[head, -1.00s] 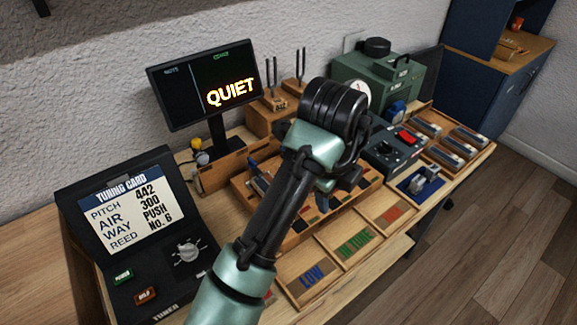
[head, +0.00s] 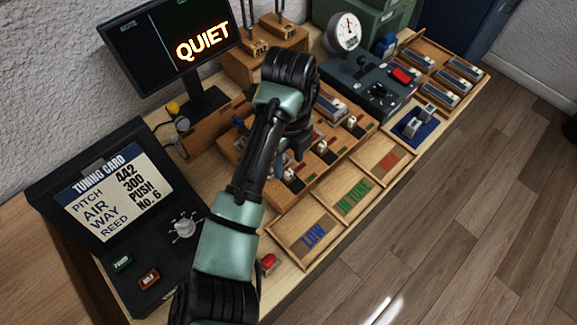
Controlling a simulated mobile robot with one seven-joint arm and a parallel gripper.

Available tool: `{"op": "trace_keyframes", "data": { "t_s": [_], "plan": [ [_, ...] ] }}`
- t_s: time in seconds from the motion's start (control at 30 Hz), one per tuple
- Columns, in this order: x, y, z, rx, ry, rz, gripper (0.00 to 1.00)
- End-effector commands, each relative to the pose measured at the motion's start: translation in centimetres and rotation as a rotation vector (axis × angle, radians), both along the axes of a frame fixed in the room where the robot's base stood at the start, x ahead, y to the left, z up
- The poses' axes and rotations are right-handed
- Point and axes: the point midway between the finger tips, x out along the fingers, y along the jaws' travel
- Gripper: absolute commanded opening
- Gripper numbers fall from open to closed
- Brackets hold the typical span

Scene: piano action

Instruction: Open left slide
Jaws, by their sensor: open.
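A wooden board (head: 345,153) in the middle of the bench carries a row of small pale slide knobs with dark, red and green patches beside them. The nearest, leftmost knob (head: 289,174) shows just right of my arm; the others (head: 322,147) (head: 350,121) lie further right and back. Whether the left slide is open or shut is too small to tell. My gripper (head: 283,164) points down over the left part of the board, close to the leftmost knob. It is open and holds nothing that I can see. My arm hides part of the board; contact cannot be told.
A tuning card panel (head: 117,190) with a dial stands at left, below a screen (head: 160,45) reading QUIET. A front tray (head: 290,255) has sections marked LOW and IN TUNE. A gauge (head: 345,32) and dark control box (head: 367,88) stand behind right. A red button (head: 268,262) is near my arm.

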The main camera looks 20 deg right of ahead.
Motion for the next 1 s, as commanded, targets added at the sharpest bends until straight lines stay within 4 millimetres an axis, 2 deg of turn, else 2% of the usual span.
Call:
{"op": "trace_keyframes", "data": {
  "t_s": [0.1, 0.23, 0.6, 0.9, 1.0],
  "plan": [
    [0.0, 0.0, -1.8, 0.000, 0.002, 0.001, 0.55],
    [0.0, 0.0, -2.9, 0.000, 0.000, 0.001, 0.55],
    [0.0, 0.0, -3.4, -0.001, -0.001, 0.000, 0.53],
    [0.0, 0.0, -3.4, -0.001, -0.001, 0.000, 0.00],
    [0.0, 0.0, -3.4, -0.001, -0.001, 0.000, 0.00]
  ]
}}
